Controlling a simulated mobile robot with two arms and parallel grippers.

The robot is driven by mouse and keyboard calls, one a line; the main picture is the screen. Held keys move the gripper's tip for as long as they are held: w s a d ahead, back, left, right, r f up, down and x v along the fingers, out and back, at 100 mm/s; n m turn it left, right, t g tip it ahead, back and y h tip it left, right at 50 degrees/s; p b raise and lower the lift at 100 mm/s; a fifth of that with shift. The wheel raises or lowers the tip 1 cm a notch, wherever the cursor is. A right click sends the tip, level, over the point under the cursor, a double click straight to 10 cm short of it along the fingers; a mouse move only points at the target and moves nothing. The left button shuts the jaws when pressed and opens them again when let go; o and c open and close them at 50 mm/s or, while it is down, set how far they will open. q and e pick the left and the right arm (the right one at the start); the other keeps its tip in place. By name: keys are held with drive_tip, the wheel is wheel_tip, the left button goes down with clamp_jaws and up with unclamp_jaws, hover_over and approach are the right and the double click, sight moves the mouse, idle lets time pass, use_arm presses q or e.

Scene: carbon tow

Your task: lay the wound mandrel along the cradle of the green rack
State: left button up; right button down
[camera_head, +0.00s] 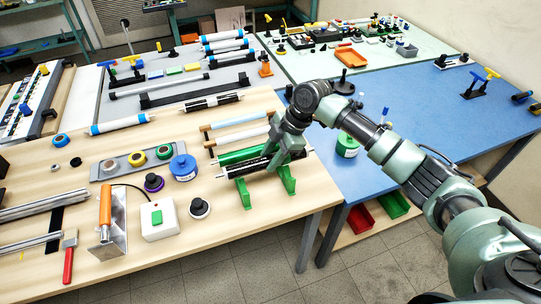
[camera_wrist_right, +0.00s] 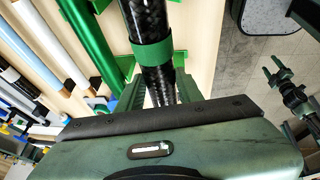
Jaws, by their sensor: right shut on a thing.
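The wound mandrel (camera_head: 246,168) is a dark cylinder with pale ends in the head view. In the right wrist view it is black and braided-looking with a green band (camera_wrist_right: 153,52). My right gripper (camera_head: 284,158) is shut on it near its right part. The green rack (camera_head: 243,194) stands at the table's front right, its upright arms showing in front of the mandrel. The mandrel lies roughly along the rack, at or just above it. I cannot tell whether it touches the cradle, as my gripper hides part of both.
Left are a blue spool (camera_head: 183,168), a white box with a green button (camera_head: 158,218) and a dark-topped round piece (camera_head: 200,208).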

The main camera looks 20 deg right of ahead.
wheel_tip(320, 180, down, 6)
drive_tip(key=b, duration=0.3)
drive_tip(key=shift+f, duration=0.2)
drive_tip(key=shift+f+b, duration=0.35)
drive_tip(key=shift+f, duration=0.25)
drive_tip(key=c, duration=0.9)
unclamp_jaws()
drive_tip(key=shift+o, duration=0.2)
drive_tip(key=b+v, duration=0.2)
drive_tip(key=v, duration=0.4)
drive_tip(key=shift+d+r, duration=0.15)
drive_tip(key=shift+r, duration=0.15)
drive_tip(key=shift+s+d+r, duration=0.1)
drive_tip(key=shift+d+r, duration=0.05)
drive_tip(key=shift+r, duration=0.45)
